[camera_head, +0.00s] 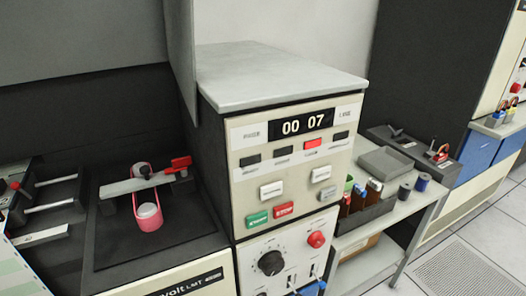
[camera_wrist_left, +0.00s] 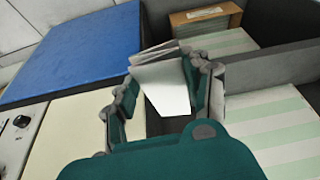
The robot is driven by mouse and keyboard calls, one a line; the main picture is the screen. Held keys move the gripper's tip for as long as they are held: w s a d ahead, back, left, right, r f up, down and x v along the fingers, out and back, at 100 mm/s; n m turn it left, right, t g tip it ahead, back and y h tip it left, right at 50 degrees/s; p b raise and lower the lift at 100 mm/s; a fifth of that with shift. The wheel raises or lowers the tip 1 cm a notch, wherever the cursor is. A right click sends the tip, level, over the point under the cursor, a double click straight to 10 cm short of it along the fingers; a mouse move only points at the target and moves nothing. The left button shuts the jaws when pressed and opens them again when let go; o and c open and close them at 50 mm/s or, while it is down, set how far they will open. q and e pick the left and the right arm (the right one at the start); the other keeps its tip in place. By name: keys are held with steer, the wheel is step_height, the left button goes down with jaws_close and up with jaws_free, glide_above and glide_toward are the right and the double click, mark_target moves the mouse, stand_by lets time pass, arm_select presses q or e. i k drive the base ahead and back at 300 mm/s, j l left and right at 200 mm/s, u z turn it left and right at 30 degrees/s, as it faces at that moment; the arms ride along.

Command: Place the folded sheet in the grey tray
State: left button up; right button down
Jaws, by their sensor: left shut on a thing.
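In the left wrist view my left gripper (camera_wrist_left: 162,75) has its teal fingers on either side of a white folded sheet (camera_wrist_left: 165,88) and is shut on it. The sheet sticks out past the fingertips, with thin folded edges at its far end. A grey wall (camera_wrist_left: 270,70), which may belong to the grey tray, stands right of the gripper beside green-and-white striped paper. I cannot tell which part is the tray's opening. Neither gripper can be made out in the head view.
A blue panel (camera_wrist_left: 75,55) lies left of the gripper, and a brown box end (camera_wrist_left: 205,18) stands beyond it. In the head view a cabinet with a "00 07" display (camera_head: 307,123) stands centrally. A side table right of it holds a grey box (camera_head: 385,161) and several spools.

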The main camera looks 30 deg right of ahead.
mark_target(384, 165)
steer(key=k+z, duration=0.15)
steer(key=z, duration=0.2)
steer(key=k+z, duration=0.15)
steer(key=z, duration=0.2)
steer(key=k+l+z, duration=0.1)
steer(key=z, duration=0.25)
